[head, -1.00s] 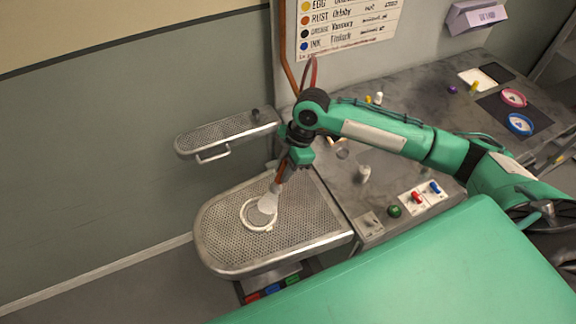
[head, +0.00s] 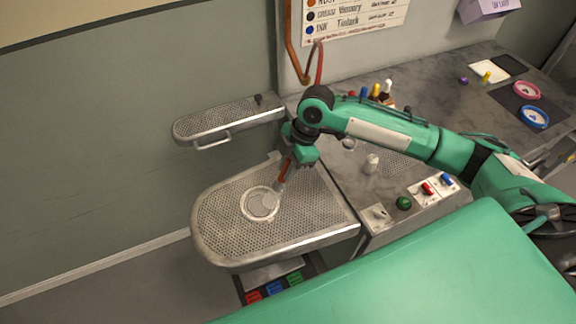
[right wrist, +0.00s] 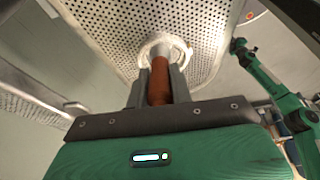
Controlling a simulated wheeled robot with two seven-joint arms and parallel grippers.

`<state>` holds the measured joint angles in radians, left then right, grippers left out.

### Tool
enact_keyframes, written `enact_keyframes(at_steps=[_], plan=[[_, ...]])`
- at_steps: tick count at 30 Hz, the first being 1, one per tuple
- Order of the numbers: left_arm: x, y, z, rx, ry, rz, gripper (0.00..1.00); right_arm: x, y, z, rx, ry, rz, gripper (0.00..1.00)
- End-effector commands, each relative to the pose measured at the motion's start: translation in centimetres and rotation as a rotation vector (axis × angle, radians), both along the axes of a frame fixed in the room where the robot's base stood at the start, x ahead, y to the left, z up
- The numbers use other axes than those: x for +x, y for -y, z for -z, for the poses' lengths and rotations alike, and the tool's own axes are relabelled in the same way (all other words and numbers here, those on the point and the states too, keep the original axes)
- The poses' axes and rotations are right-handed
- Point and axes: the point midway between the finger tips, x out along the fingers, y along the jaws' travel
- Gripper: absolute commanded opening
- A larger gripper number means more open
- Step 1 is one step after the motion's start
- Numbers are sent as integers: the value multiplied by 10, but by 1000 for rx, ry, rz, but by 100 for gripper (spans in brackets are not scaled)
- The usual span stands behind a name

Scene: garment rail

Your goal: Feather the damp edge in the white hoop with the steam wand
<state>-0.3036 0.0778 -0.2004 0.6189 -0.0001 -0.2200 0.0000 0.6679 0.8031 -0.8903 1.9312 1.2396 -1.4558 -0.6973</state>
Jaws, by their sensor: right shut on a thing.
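The white hoop (head: 246,213) lies flat on the perforated board (head: 225,240). Inside it is a grey, damp-looking patch (head: 262,206) with a paler rim. My right gripper (head: 290,165) is shut on the steam wand's red-brown handle (right wrist: 159,82). The wand's pale head (head: 280,188) points down at the hoop's upper right edge; I cannot tell whether it touches. In the right wrist view, the wand covers part of the hoop (right wrist: 147,50). A green arm at the right of that view looks like my left one; its gripper (right wrist: 238,46) is too small to read.
A small perforated shelf (head: 215,125) stands behind the board. Coloured blocks (head: 272,287) sit below the board.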

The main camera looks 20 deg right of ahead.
Motion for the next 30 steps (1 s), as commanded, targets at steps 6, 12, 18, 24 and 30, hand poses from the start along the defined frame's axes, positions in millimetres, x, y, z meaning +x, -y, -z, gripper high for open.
enact_keyframes(at_steps=[6, 12, 18, 24, 30], plan=[[1, -2, -1, 3, 1, 1, 0, 0, 0, -1, 0, 0, 0, 0], [3, -2, -9, 2, 4, 1, 0, 0, 0, -2, 0, 0, 0, 0], [4, -2, -10, 2, 5, 1, 0, 1, -1, 0, 0, 0, 0, 0], [4, -2, -11, 2, 6, 1, 0, 8, -3, 0, 0, 1, 1, 0], [5, -2, -13, 2, 6, 1, 0, 18, -7, 0, 0, 0, 0, 0]])
